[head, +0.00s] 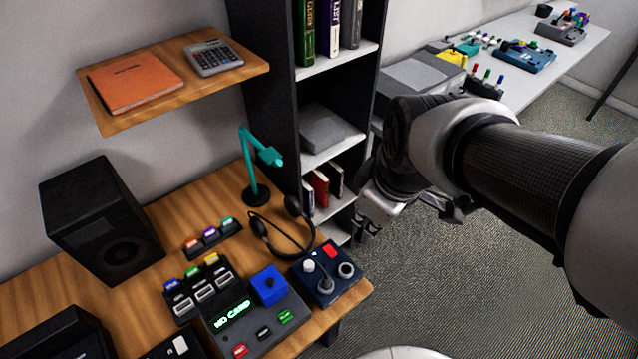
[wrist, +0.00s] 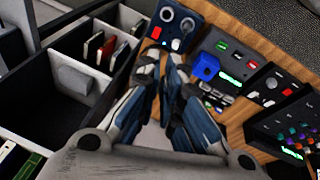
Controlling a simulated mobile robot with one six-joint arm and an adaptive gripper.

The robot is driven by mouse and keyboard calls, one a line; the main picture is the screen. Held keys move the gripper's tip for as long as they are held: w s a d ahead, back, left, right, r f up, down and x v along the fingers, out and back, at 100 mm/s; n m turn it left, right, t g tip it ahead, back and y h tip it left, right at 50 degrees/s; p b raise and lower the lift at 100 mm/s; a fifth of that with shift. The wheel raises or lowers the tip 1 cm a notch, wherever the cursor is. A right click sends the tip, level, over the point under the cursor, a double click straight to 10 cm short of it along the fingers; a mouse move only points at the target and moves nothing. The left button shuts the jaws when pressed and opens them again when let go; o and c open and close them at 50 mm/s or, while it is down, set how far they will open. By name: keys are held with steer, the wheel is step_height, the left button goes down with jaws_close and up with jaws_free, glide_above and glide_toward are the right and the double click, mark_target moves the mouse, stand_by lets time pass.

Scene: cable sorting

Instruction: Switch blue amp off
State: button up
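A dark blue box (head: 328,285), which looks like the blue amp, sits at the desk's front right corner.
A grey device (head: 255,325) with a "NO CARD" display and a blue block (head: 269,285) stand left of the amp. Headphones (head: 285,230) and a teal lamp (head: 257,165) are behind. A dark shelf unit (head: 270,100) rises beyond. Another blue device (head: 525,57) is on the far table.

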steer(key=w+a+f+n, duration=0.1)
steer(key=w+f+n, duration=0.1)
steer(key=w+f+n+g, duration=0.1)
steer(key=w+f+n, duration=0.2)
steer(key=w+a+f+n, duration=0.1)
steer(key=w+f+n, duration=0.2)
steer(key=shift+a, duration=0.3)
jaws_close()
steer(key=n+g, duration=0.1)
steer(key=n, duration=0.6)
glide_above(330, 251)
steer(key=s, duration=0.2)
step_height(330, 251, down, 10)
steer(key=f, duration=0.1)
steer(key=shift+w+a+r+n+p, duration=0.15)
steer(key=shift+w+a+n+p, duration=0.1)
steer(key=shift+a+n+p, duration=0.1)
steer(key=f+b, duration=0.1)
steer(key=f, duration=0.3)
steer(key=w+f+b, duration=0.1)
steer(key=f+b, duration=0.1)
steer(key=f, duration=0.3)
steer(key=a+f+b, duration=0.1)
steer(key=f+b, duration=0.1)
steer(key=f, duration=0.3)
steer(key=shift+w, duration=0.2)
steer(key=shift+r+p, duration=0.1)
steer(key=shift+p, duration=0.5)
